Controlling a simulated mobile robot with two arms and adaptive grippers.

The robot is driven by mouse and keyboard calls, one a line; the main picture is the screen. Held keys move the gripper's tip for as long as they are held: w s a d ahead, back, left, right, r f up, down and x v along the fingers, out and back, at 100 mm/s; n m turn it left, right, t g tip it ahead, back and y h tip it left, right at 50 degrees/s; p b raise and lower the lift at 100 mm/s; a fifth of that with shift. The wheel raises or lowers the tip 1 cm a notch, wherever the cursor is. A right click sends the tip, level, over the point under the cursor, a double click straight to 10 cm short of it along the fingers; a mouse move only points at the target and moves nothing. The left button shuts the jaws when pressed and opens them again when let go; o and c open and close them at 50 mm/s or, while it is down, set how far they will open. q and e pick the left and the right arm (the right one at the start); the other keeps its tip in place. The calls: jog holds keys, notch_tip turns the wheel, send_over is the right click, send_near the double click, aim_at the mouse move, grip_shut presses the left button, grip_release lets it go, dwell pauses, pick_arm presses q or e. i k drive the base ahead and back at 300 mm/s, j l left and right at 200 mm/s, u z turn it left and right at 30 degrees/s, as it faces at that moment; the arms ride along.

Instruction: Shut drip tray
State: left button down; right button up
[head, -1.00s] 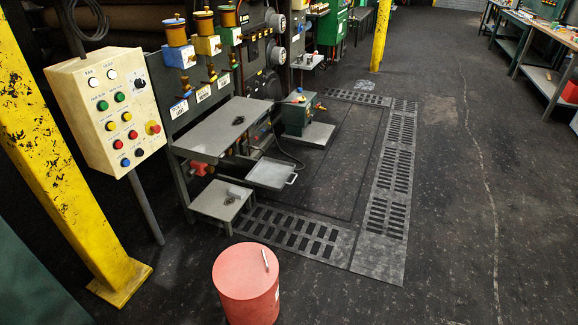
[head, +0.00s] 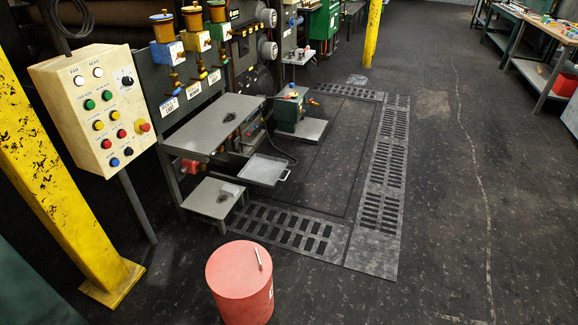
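The drip tray (head: 264,170) is a shallow grey metal pan with a light handle (head: 284,176) on its right end. It sticks out from under the grey shelf (head: 212,127) of the machine, low above the floor, so it stands pulled out. Its inner end is partly hidden by the shelf. Neither of my grippers shows in the head view.
A red drum (head: 238,282) with a small pale stick on top stands in front. A low grey step (head: 212,198) is left of the tray. A yellow post (head: 50,180) and control box (head: 97,110) stand left. Floor grates (head: 290,226) lie nearby; the floor at right is open.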

aim_at(263, 171)
jog(key=i+l+u, duration=0.1)
jog(key=i+l, duration=0.3)
jog(key=i, duration=0.2)
jog(key=i+l, duration=0.45)
jog(key=i, duration=0.15)
jog(key=i+l+u, duration=0.15)
jog(key=i+l, duration=0.3)
jog(key=i, duration=0.15)
